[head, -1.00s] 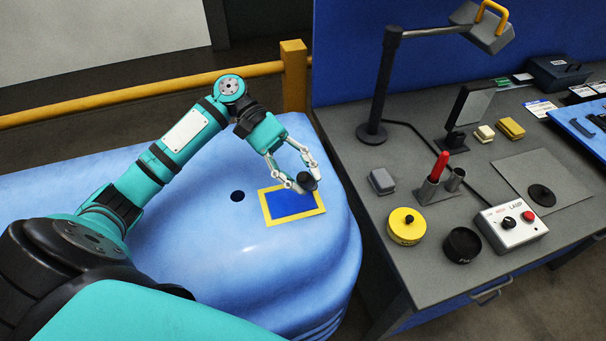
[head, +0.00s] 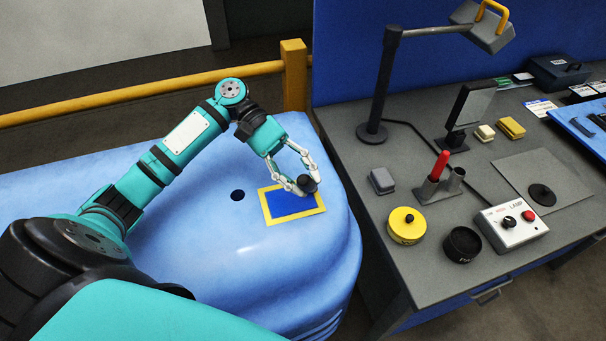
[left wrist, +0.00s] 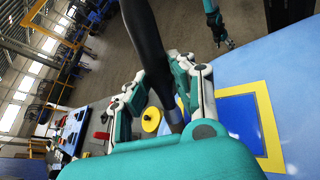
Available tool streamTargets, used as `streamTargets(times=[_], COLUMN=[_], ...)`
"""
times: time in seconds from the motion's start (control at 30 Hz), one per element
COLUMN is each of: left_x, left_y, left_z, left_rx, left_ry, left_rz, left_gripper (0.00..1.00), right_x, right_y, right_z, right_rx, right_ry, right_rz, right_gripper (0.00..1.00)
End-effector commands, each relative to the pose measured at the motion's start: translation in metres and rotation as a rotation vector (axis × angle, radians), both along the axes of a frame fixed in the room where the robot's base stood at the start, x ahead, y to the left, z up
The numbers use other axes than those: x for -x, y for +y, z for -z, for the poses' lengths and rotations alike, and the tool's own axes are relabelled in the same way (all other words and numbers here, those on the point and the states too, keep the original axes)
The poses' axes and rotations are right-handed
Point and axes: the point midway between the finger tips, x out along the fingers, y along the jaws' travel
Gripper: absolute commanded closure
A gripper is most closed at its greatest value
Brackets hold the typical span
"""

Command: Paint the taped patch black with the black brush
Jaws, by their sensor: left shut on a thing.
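The taped patch (head: 282,205) is a dark blue rectangle framed by yellow tape on the light blue casting. It also shows at the right of the left wrist view (left wrist: 240,116). No black paint shows on its visible part. My left gripper (head: 304,184) is shut on the black brush (head: 308,183), over the patch's upper right corner. In the left wrist view the brush's long black handle (left wrist: 146,42) runs between the fingers. The brush tip is hidden, so I cannot tell whether it touches the surface. My right gripper (left wrist: 227,42) shows small in the left wrist view, its jaws unclear.
The bench at right holds a brush holder (head: 432,191) with a red-handled brush (head: 441,165), a yellow pot (head: 406,227), a black pot (head: 462,245) and a lamp control box (head: 512,228). A dark hole (head: 237,195) lies left of the patch. A yellow rail (head: 150,90) runs behind.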

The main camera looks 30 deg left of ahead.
Motion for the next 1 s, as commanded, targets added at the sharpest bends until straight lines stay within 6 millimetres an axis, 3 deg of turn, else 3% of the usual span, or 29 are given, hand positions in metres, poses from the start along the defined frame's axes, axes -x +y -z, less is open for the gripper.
streamTargets(times=[0.53,1.0], left_x=[0.0,0.026], left_y=[0.0,0.023], left_z=[0.009,0.009], left_rx=[0.0,-0.007], left_ry=[0.001,0.007], left_rz=[0.0,0.0], left_gripper=[1.0,1.0], right_x=[0.001,0.002], right_y=[0.006,0.004], right_z=[0.001,-0.026], right_rx=[-0.007,-0.005], right_ry=[0.001,0.003], right_rz=[0.002,0.001], right_gripper=[0.2,0.2])
